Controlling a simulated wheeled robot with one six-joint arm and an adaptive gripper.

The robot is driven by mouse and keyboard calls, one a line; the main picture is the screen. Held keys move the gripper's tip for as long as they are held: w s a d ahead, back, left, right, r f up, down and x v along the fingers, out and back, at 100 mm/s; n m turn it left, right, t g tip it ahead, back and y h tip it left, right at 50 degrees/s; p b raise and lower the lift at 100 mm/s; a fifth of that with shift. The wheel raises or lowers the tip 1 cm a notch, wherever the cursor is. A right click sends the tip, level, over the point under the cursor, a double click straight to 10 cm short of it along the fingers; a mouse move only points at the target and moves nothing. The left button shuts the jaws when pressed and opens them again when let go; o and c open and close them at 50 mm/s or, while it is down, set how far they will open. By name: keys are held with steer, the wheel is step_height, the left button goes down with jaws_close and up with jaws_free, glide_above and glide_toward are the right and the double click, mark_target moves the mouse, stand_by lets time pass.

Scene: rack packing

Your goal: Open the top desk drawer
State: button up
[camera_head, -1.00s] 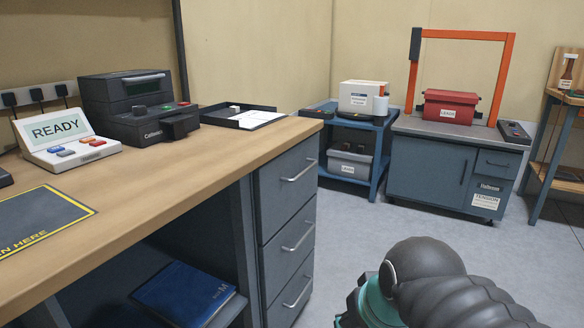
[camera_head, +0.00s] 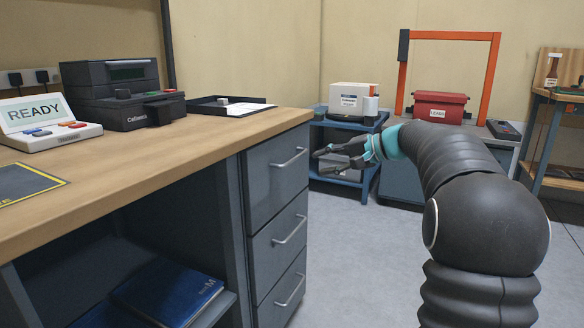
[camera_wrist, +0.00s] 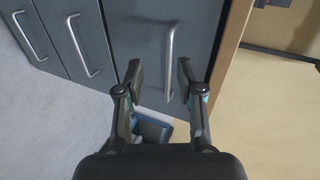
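The top desk drawer (camera_head: 268,190) is a grey-blue front just under the wooden desktop and looks shut. Its silver bar handle (camera_head: 290,158) is upright in the wrist view (camera_wrist: 169,62). My gripper (camera_head: 322,160) is to the right of the handle in the head view, at about its height, with its fingers pointing toward the drawer front. In the wrist view my gripper (camera_wrist: 160,76) is open and empty. The handle appears between the two fingers, closer to the right one. I see no contact; the remaining gap is hard to judge.
Two lower drawers with bar handles (camera_head: 290,229) sit below. The wooden desktop (camera_head: 190,137) overhangs the drawers and holds a black machine (camera_head: 122,95) and a tray (camera_head: 212,106). A blue cart (camera_head: 345,176) stands beyond my gripper. The floor (camera_head: 350,270) before the drawers is clear.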

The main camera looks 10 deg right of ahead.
steer(key=t+y+b, duration=0.1)
steer(key=t+y, duration=0.1)
glide_toward(297, 158)
steer(key=v, duration=0.3)
steer(key=shift+m, duration=0.3)
steer(key=x, duration=1.3)
steer(key=shift+w+a+f, duration=0.1)
steer(key=shift+a, duration=0.1)
jaws_close()
